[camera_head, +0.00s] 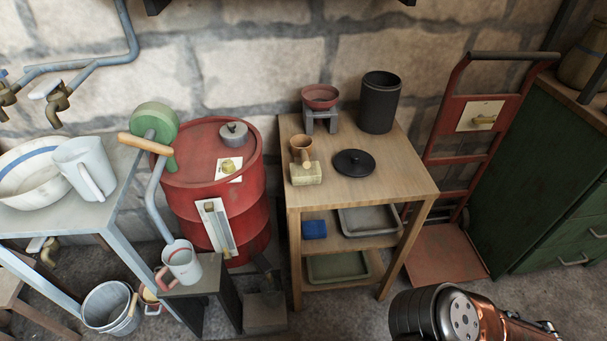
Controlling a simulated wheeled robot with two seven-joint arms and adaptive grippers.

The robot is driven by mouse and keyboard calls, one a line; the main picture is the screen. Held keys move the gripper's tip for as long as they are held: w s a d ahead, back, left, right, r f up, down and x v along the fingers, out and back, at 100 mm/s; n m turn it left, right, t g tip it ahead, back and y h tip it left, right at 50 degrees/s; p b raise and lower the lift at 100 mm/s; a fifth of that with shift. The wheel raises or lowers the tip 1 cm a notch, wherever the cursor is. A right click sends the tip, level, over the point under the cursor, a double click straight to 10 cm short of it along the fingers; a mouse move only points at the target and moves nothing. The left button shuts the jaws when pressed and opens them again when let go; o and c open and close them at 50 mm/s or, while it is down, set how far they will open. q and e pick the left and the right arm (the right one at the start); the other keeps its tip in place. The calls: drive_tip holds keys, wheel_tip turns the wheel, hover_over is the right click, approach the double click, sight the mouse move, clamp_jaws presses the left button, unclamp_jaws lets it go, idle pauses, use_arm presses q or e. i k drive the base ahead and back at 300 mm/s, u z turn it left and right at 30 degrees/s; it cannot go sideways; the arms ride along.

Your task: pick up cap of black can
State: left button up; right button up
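The black can (380,104) stands upright at the back right of the small wooden table. Its top looks dark and open, with no cap on it. A round, flat black cap with a small knob (354,162) lies on the tabletop in front of the can, apart from it. A part of my own arm shows at the bottom right edge, well in front of the table. Neither gripper's fingers show in this view.
On the wooden table (408,172) stand a red bowl on a grey stand (320,97), a brown cup (301,150) and a yellowish block (306,173). A red barrel (185,190) is left, a red hand truck (446,160) right. The tabletop's front right is clear.

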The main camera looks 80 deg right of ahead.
sight(352, 163)
drive_tip(key=u, duration=0.05)
drive_tip(key=i, duration=1.6)
drive_tip(key=z, duration=2.6)
